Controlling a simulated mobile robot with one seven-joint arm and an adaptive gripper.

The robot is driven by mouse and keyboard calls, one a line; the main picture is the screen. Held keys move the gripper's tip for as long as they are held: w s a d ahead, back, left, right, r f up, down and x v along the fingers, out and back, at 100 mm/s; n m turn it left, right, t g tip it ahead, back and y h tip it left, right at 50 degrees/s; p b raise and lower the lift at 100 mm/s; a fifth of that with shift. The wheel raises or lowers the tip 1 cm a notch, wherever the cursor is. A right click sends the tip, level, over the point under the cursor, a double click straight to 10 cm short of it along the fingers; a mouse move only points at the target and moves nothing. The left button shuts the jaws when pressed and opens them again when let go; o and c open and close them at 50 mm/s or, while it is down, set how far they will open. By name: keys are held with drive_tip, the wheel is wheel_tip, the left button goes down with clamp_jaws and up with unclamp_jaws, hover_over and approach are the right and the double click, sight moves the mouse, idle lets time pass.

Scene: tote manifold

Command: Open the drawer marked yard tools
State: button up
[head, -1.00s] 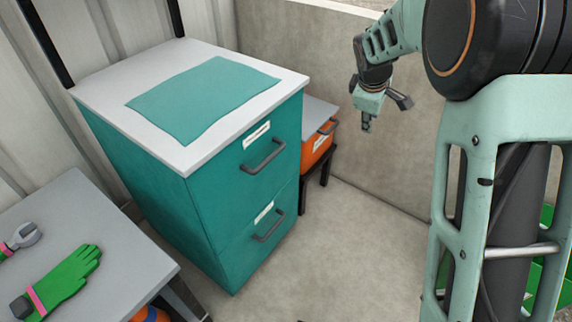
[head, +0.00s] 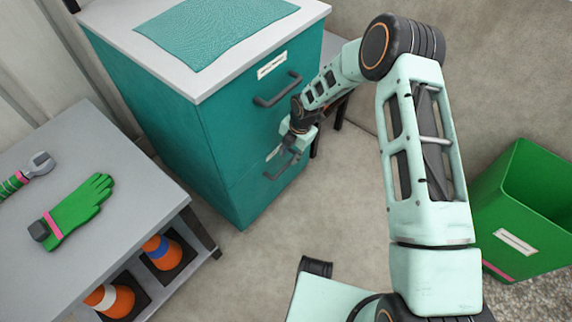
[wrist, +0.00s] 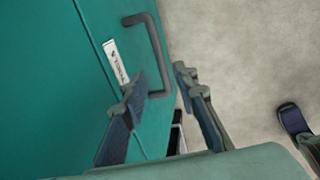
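A teal two-drawer cabinet (head: 190,135) stands with both drawers shut. The upper drawer has a dark bar handle (head: 278,90) and a white label (head: 272,65); its small print is unreadable. The lower drawer's handle (head: 282,168) is partly covered by my gripper (head: 290,145). The wrist view shows one drawer handle (wrist: 157,45) beside a white label (wrist: 116,62), whose print is too small to read surely. My gripper (wrist: 158,80) is open there, its fingers on either side of the handle's near end in the picture. I cannot tell whether they touch it.
A grey bench (head: 85,205) with a green glove (head: 78,208) and a wrench (head: 38,165) stands at left, orange cones (head: 163,252) beneath. A green bin (head: 525,205) stands at right. The concrete floor (head: 250,255) before the cabinet is clear.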

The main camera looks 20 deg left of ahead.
sight(286, 166)
drive_tip(key=f, duration=0.2)
drive_tip(key=a+f+b, duration=0.1)
drive_tip(key=f, duration=0.2)
drive_tip(key=f+b, duration=0.1)
drive_tip(key=f, duration=0.1)
drive_tip(key=shift+w+a+f, duration=0.15)
drive_tip(key=shift+w+f, duration=0.1)
drive_tip(key=shift+w, duration=0.05)
drive_tip(key=shift+c, duration=0.4)
clamp_jaws()
